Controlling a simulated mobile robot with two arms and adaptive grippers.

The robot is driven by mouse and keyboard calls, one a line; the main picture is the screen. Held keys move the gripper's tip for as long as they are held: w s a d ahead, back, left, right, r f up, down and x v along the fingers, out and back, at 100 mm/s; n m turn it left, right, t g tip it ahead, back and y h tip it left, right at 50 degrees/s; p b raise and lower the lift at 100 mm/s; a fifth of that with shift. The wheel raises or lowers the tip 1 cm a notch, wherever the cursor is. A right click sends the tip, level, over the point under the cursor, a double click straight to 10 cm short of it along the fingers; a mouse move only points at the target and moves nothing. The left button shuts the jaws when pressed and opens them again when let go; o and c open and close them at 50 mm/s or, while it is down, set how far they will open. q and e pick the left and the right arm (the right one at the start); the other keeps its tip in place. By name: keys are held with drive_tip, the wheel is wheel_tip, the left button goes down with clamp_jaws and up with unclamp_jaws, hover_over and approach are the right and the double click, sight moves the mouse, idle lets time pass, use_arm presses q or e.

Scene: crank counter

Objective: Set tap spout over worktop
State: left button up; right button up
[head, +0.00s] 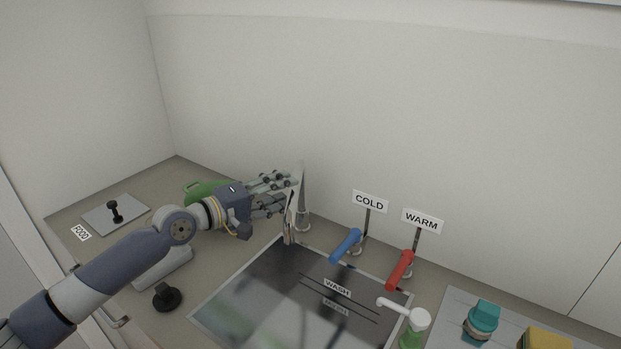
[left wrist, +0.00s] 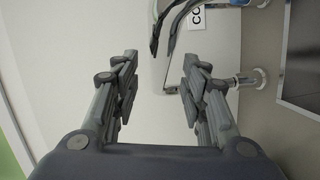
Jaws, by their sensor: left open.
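The tap spout (head: 291,218) is a pale shiny piece by the back left corner of the dark sink (head: 262,275). Its lower end shows near the sink's left rim; I cannot tell exactly which side of the rim it is over. The tap's round base (head: 303,224) stands on the tan worktop (head: 215,262). My left gripper (head: 283,190) is open, reaching from the left, with its fingertips close to the upper spout; contact is unclear. In the left wrist view my open fingers (left wrist: 158,85) have a pale surface beyond them. My right gripper is not in view.
A blue COLD lever (head: 346,245) and a red WARM lever (head: 400,269) stand behind the sink. A green bottle with white pump (head: 418,321), a teal object (head: 482,320) and a yellow one (head: 545,338) are right. A green object (head: 203,190) lies behind my left wrist.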

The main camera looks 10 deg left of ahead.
use_arm(q)
drive_tip(key=x, duration=0.3)
drive_tip(key=shift+w+d+r+p, duration=0.15)
drive_tip(key=shift+w+d+p, duration=0.1)
drive_tip(key=shift+p, duration=0.15)
drive_tip(key=x, duration=0.4)
drive_tip(key=shift+w+d+f, duration=0.15)
drive_tip(key=shift+w+f, duration=0.1)
drive_tip(key=shift+w, duration=0.05)
drive_tip(key=shift+c, duration=1.3)
clamp_jaws()
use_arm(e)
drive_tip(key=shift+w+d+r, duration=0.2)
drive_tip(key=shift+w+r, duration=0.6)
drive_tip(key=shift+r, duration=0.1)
